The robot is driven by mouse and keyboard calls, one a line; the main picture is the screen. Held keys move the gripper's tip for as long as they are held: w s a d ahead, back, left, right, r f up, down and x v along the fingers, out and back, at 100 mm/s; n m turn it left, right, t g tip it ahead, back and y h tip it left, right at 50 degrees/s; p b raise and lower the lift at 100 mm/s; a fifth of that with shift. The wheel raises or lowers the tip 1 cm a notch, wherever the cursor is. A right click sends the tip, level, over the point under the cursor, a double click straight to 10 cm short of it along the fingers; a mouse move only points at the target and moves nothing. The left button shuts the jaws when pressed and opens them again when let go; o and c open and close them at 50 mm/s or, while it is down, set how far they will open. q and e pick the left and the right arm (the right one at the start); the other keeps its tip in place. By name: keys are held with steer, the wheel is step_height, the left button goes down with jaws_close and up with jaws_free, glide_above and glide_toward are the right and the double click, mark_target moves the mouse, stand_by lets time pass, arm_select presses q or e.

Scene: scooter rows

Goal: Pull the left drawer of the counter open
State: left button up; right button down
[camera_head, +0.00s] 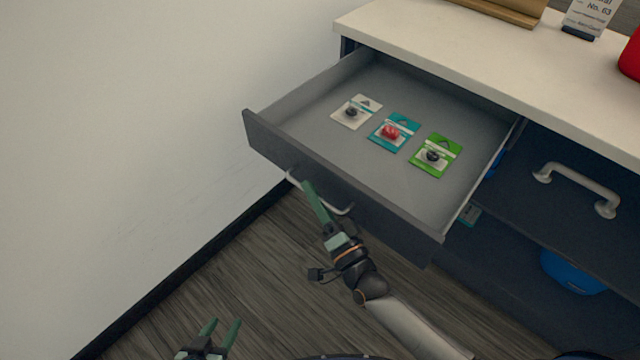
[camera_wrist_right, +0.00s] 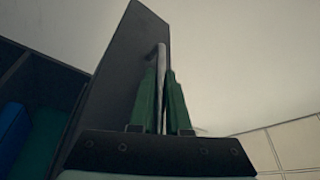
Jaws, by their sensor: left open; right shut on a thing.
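The left drawer (camera_head: 400,218) of the counter (camera_head: 440,45) stands pulled out, with its grey inside showing. Its curved metal handle (camera_head: 335,210) is on the dark front. My right gripper (camera_head: 308,188) is at this handle; in the right wrist view its green fingers (camera_wrist_right: 162,100) are shut on the handle bar (camera_wrist_right: 161,62), beside the dark drawer front (camera_wrist_right: 125,75). My left gripper (camera_head: 222,332) is open and empty, low in the head view, over the floor and apart from the drawer.
A white packet (camera_head: 345,120), a teal packet (camera_head: 402,119) and a green packet (camera_head: 447,144) lie in the drawer. Another handle (camera_head: 580,178) is to the right, with a blue object (camera_head: 572,272) below. A white wall (camera_head: 130,120) stands left. Wood floor is clear.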

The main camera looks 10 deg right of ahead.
arm_select(q)
steer(key=shift+s+a, duration=0.3)
arm_select(e)
steer(key=shift+s+a, duration=0.55)
steer(key=shift+a, duration=0.15)
steer(key=c, duration=0.9)
jaws_free()
arm_select(q)
steer(key=shift+w+r, duration=0.15)
steer(key=shift+w, duration=0.1)
steer(key=shift+d+f, duration=0.15)
steer(key=shift+f, duration=0.1)
arm_select(e)
steer(key=v, duration=1.2)
steer(key=shift+s+d+f, duration=0.1)
steer(key=shift+s+d, duration=0.05)
steer(key=shift+s, duration=0.05)
